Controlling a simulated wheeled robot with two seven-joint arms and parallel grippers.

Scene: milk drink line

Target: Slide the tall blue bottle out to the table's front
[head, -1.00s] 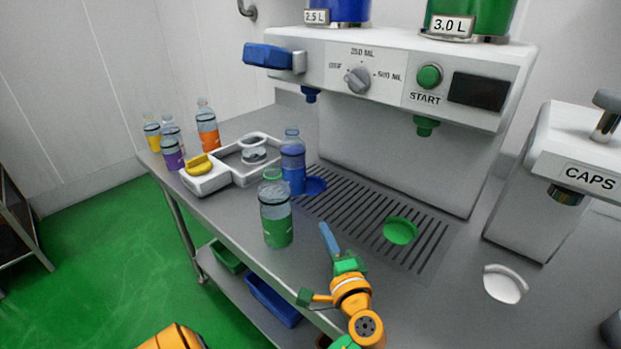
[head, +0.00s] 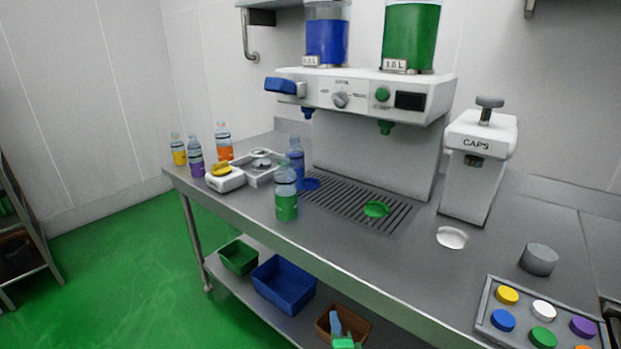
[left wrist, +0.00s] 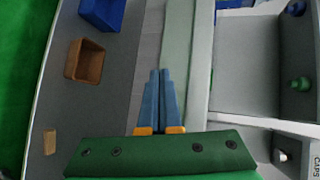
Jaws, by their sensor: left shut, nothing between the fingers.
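The tall blue bottle (head: 296,170) stands upright on the table, left of the drip grate. A bottle with green liquid (head: 286,200) stands in front of it and hides part of its lower left side. My left gripper (head: 335,323) shows at the bottom edge of the head view, in front of the table and well away from the bottles. In the left wrist view its blue fingers (left wrist: 166,98) are together with nothing between them. No bottle shows in the left wrist view. My right gripper is not in view.
A white tray unit (head: 262,172) and yellow, purple and orange bottles stand at the table's left end. The dispenser (head: 368,150) is behind the grate. Green, blue (head: 285,282) and brown bins sit on the lower shelf. The table's front strip right of the green bottle is clear.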

